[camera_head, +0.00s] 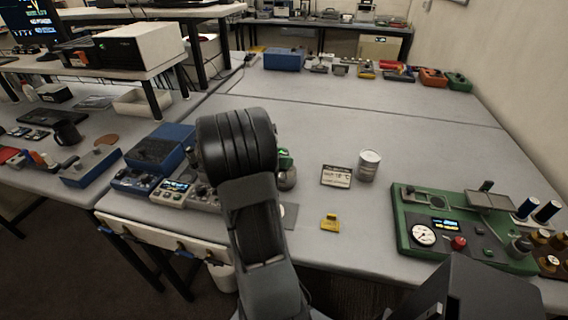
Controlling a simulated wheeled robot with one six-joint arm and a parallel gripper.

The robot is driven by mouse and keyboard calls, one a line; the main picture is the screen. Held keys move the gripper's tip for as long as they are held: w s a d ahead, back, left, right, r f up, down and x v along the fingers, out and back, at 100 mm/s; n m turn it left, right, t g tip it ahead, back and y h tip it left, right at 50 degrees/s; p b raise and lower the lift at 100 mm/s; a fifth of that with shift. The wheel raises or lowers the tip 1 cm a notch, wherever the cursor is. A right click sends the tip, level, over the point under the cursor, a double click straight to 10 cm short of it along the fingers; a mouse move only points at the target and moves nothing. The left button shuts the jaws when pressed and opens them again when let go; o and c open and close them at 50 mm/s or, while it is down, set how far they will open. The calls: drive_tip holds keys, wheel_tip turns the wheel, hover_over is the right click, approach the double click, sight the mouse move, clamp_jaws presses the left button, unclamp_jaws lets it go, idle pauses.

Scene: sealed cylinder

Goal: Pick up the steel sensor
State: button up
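A small silvery cylinder (368,166) with a pale label stands upright on the grey table (330,245), right of the picture's middle. It looks like the steel sensor, but I cannot read its label. A rounded metallic object (287,178) with a green part shows partly behind my arm.
A small display (336,176) sits just left of the cylinder, and a yellow block (330,223) lies nearer. A green instrument panel (460,228) with gauge and spools stands right. Blue boxes (163,149) and devices crowd the left. The table behind the cylinder is clear.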

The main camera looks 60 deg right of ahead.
drive_tip(key=c, duration=0.6)
drive_tip(key=shift+r, duration=0.1)
